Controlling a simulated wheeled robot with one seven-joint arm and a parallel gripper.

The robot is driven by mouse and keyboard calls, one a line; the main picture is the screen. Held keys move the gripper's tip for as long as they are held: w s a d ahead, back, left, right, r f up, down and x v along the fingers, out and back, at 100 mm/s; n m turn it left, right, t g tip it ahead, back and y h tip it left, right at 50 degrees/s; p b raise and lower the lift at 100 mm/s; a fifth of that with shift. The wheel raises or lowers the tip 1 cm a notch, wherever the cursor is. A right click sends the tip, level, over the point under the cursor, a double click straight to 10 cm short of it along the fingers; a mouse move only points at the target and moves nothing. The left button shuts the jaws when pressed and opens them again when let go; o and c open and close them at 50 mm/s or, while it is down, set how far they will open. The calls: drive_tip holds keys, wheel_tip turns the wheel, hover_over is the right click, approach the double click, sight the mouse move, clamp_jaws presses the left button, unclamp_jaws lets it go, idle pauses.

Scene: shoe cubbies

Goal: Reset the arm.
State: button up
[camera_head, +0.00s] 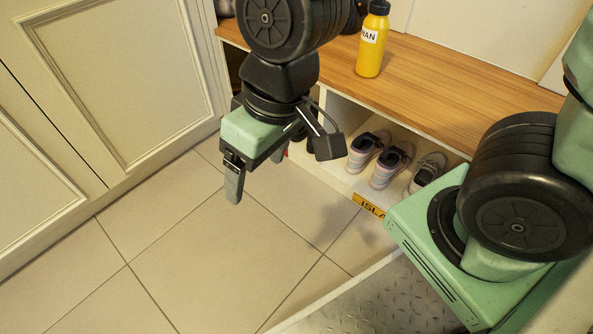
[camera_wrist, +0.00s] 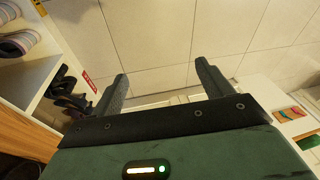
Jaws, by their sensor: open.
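My gripper (camera_head: 234,178) hangs from my arm in the middle of the head view, over the tiled floor and in front of the shoe bench. In the wrist view my gripper (camera_wrist: 160,82) shows two fingers spread wide apart. It is open, with nothing between the fingers. In the head view one finger shows clearly and the other is mostly hidden.
The wooden bench top (camera_head: 440,85) holds a yellow bottle (camera_head: 372,40). Below it, a cubby holds several shoes (camera_head: 390,165) above a yellow name label (camera_head: 368,206). White cabinet doors (camera_head: 110,80) stand at left. The tiled floor (camera_head: 190,250) is clear.

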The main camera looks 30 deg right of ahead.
drive_tip(key=s+d, duration=0.1)
drive_tip(key=s+d+n+h, duration=0.1)
drive_tip(key=s, duration=0.1)
drive_tip(key=s+d+r+n+g+h, duration=0.1)
drive_tip(key=s, duration=0.1)
drive_tip(key=shift+d, duration=0.1)
drive_tip(key=shift+w, duration=0.1)
wheel_tip(320, 180, up, 45)
drive_tip(key=p, duration=4.5)
